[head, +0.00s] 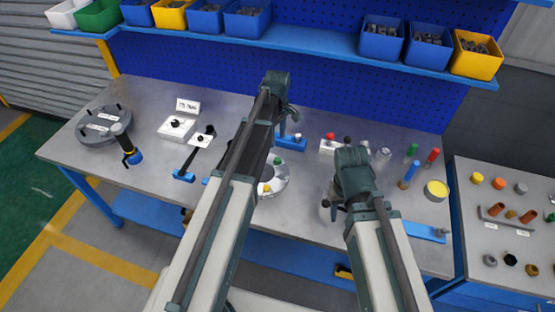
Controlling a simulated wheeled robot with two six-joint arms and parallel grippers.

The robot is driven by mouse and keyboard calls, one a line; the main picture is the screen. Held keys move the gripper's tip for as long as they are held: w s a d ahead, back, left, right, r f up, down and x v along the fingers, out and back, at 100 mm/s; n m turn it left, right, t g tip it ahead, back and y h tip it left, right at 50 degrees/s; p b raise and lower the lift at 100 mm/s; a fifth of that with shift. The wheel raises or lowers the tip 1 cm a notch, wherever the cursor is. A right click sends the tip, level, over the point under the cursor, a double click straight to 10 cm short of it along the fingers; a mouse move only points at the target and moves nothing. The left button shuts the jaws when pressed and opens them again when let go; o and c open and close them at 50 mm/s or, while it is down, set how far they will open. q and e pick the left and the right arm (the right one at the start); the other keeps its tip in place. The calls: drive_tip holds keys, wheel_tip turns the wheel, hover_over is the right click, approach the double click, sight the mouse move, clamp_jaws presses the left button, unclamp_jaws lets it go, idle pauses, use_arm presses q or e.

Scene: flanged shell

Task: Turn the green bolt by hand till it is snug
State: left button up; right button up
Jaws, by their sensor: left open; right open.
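The flanged shell (275,183) is a pale round part on the bench, partly hidden behind my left arm. The green bolt (278,161) shows as a small green head at its far side, just right of that arm. A yellow spot (266,188) shows nearer on the shell. My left gripper (292,113) is beyond the shell, above the back of the bench; it is open, and its fingers are mostly hidden by the arm. My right gripper (329,208) is open to the right of the shell, apart from it; its fingers are small and partly hidden.
A blue fixture (291,143) stands behind the shell. A white box with a red knob (330,145) is to its right. Coloured cylinders and a yellow-topped can (436,191) stand right. A side table (510,260) holds loose parts.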

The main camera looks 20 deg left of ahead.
sight(277, 159)
use_arm(q)
wheel_tip(277, 159, down, 11)
drive_tip(key=b, duration=0.9)
drive_tip(key=shift+r, duration=0.2)
drive_tip(key=shift+r, duration=0.1)
clamp_jaws()
